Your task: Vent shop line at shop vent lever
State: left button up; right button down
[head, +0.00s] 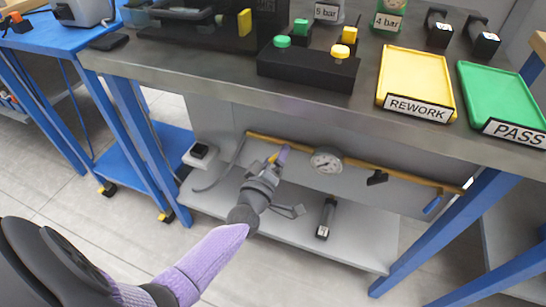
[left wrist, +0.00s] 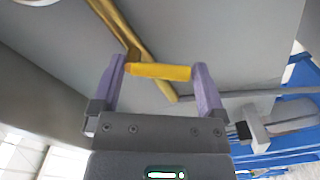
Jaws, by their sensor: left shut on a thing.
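The shop line is a yellow pipe (head: 385,172) that runs below the bench top, with a round gauge (head: 327,160) on it. It also shows in the left wrist view (left wrist: 122,30). My left gripper (head: 277,158) is at the pipe's left part, left of the gauge. In the left wrist view the gripper (left wrist: 158,69) has its two purple fingers at the ends of a short yellow lever (left wrist: 160,71) and is shut on it. The lever lies crosswise to the pipe. In the head view the fingers hide most of it. My right gripper is not in view.
A blue handle (head: 432,204) hangs at the pipe's right end, with a black fitting (head: 377,178) nearer the gauge. Above, the bench top bears a yellow REWORK tray (head: 415,78) and a green PASS tray (head: 500,95).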

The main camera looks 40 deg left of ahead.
pick_arm(q)
jog(key=shift+w+d+f+n+b, duration=0.15)
jog(key=shift+d+n, duration=0.1)
jog(key=shift+n, duration=0.9)
jog(key=shift+s+d+f+n+b, duration=0.1)
jog(key=shift+d+n+b, duration=0.1)
jog(key=shift+n, duration=0.9)
jog(key=shift+w+d+f+n+b, duration=0.15)
jog(key=shift+d+n, duration=0.1)
jog(key=shift+n, duration=0.9)
jog(key=o, duration=0.9)
jog(key=shift+s+r, duration=0.1)
jog(key=shift+s, duration=0.05)
jog(key=p+v, duration=0.2)
jog(key=v, duration=0.7)
jog(key=shift+s+p, duration=0.4)
